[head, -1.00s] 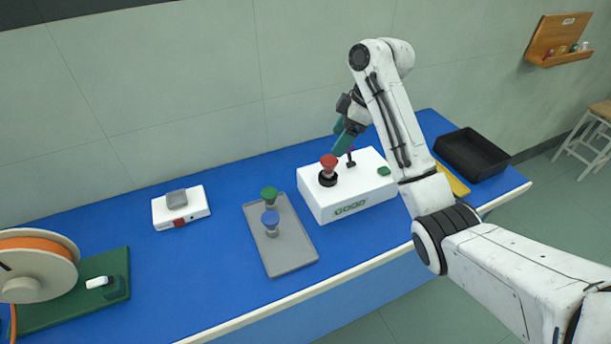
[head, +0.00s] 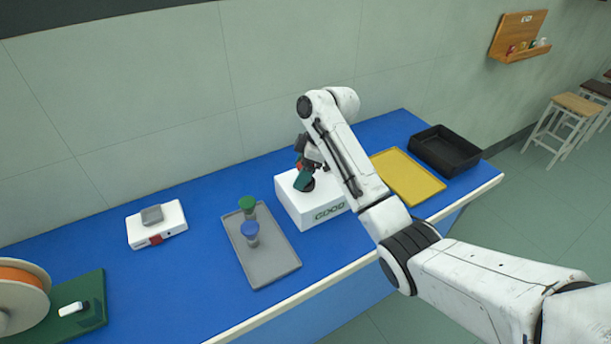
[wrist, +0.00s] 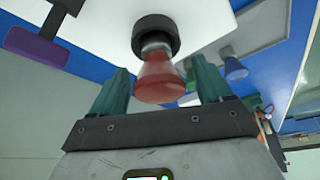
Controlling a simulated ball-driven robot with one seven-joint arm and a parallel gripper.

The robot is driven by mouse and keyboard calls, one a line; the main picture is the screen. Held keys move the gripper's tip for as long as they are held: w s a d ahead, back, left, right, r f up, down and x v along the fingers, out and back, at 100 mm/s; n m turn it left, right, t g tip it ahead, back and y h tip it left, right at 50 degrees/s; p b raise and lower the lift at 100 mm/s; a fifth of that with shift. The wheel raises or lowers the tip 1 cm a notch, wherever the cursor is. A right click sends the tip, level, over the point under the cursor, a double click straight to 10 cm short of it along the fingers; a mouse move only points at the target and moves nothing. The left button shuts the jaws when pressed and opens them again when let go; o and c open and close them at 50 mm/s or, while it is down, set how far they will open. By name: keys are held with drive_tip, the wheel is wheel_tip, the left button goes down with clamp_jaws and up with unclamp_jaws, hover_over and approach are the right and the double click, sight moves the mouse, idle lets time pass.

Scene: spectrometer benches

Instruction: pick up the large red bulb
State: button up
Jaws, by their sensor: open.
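The large red bulb (wrist: 160,80) stands in a black round socket (wrist: 155,35) on the white box marked GOOD (head: 330,212). In the wrist view the bulb's wide red end lies between the two teal fingers of my gripper (wrist: 160,88). The fingers are open, one on each side of the bulb, with a visible gap on the left; contact on the right is hard to tell. In the head view my gripper (head: 303,180) is over the box and mostly hides the bulb.
A grey tray (head: 275,262) holds a green bulb (head: 247,204) and a blue bulb (head: 250,231). A yellow tray (head: 410,178) and a black bin (head: 445,150) are on the right. A white device (head: 157,226) and a spool (head: 20,295) are on the left.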

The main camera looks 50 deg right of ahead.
drive_tip(key=c, duration=1.1)
drive_tip(key=shift+c, duration=0.2)
drive_tip(key=shift+r, duration=0.1)
